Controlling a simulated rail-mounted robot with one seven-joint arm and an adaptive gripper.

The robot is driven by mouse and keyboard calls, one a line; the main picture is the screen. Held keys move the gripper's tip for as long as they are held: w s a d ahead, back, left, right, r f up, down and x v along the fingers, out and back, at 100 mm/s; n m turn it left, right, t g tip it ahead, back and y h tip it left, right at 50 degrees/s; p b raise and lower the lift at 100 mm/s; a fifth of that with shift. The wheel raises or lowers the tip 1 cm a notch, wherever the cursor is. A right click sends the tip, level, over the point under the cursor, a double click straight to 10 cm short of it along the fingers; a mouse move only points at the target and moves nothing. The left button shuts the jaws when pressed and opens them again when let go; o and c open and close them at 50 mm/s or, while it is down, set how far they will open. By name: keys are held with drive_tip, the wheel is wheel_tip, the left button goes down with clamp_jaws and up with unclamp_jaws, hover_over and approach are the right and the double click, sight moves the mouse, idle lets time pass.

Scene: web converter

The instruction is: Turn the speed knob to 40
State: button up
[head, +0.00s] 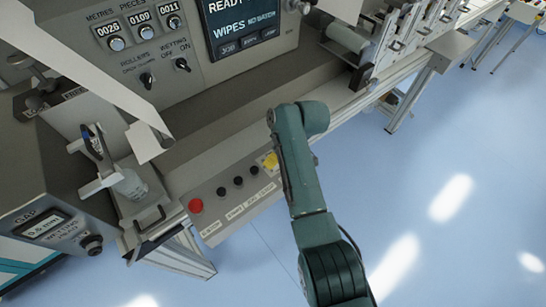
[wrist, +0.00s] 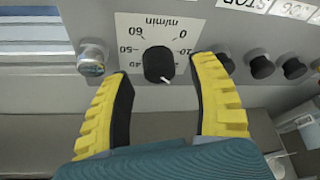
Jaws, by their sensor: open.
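The black speed knob (wrist: 157,62) sits on a white dial plate marked m/min in the wrist view. Its white pointer line faces down and slightly right in that picture. The scale labels 60 and 50 show left of the knob and 0 at its upper right; the 40 mark at lower left is partly covered. My gripper (wrist: 163,72) is open, with one yellow finger on each side of the knob, and no clear contact shows. In the head view my gripper (head: 270,160) is a small yellow patch behind my arm, and the knob is hidden there.
Several black buttons (wrist: 262,66) stand close right of my right finger, and a metal fitting (wrist: 92,57) is near the left one. In the head view a red button (head: 195,205) is at the panel's left end. Open blue floor (head: 430,200) lies right.

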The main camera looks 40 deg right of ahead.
drive_tip(key=shift+x, duration=0.8)
clamp_jaws()
